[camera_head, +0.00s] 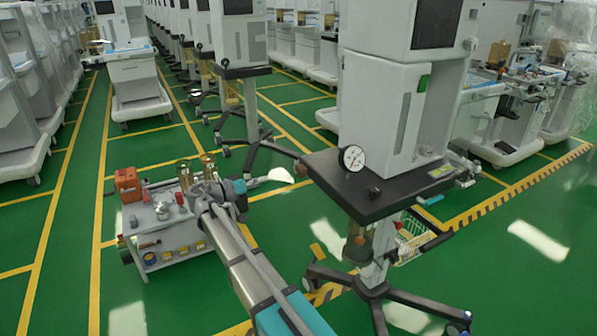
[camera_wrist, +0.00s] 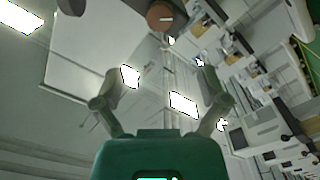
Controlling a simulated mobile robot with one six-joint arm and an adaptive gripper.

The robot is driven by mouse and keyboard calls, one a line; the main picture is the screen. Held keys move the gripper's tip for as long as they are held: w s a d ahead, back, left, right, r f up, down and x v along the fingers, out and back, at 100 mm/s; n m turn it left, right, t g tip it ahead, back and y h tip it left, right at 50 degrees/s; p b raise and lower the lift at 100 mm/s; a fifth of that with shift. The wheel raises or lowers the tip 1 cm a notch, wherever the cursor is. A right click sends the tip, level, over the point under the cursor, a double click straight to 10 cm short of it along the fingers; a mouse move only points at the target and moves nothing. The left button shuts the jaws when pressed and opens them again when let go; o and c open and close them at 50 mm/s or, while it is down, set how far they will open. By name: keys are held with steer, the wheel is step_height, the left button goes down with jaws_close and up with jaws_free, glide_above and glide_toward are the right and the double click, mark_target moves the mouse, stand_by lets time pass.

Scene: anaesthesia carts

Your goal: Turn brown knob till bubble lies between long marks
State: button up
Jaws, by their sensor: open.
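A round brown knob (camera_wrist: 160,16) with a pale line across its face shows at the top edge of the wrist view, on or in front of a pale panel. My gripper (camera_wrist: 166,76) has its two fingers spread wide and nothing between them. The knob lies beyond the fingertips, apart from them. In the head view my gripper (camera_head: 248,184) is left of the dark-topped cart, partly hidden by my arm. No bubble or long marks can be made out in either view.
A dark tabletop (camera_head: 335,180) with a white dial gauge (camera_head: 353,158) stands to the right of my arm. A low trolley (camera_head: 165,222) with an orange box (camera_head: 128,185) and brass cylinders stands to its left. Green floor lies open at the far left.

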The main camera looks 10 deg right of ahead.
mark_target(297, 171)
steer(key=x, duration=1.3)
steer(key=shift+d+f, duration=0.1)
steer(key=c, duration=1.1)
steer(key=shift+c, duration=0.3)
steer(key=shift+n, duration=0.4)
steer(key=shift+n, duration=2.6)
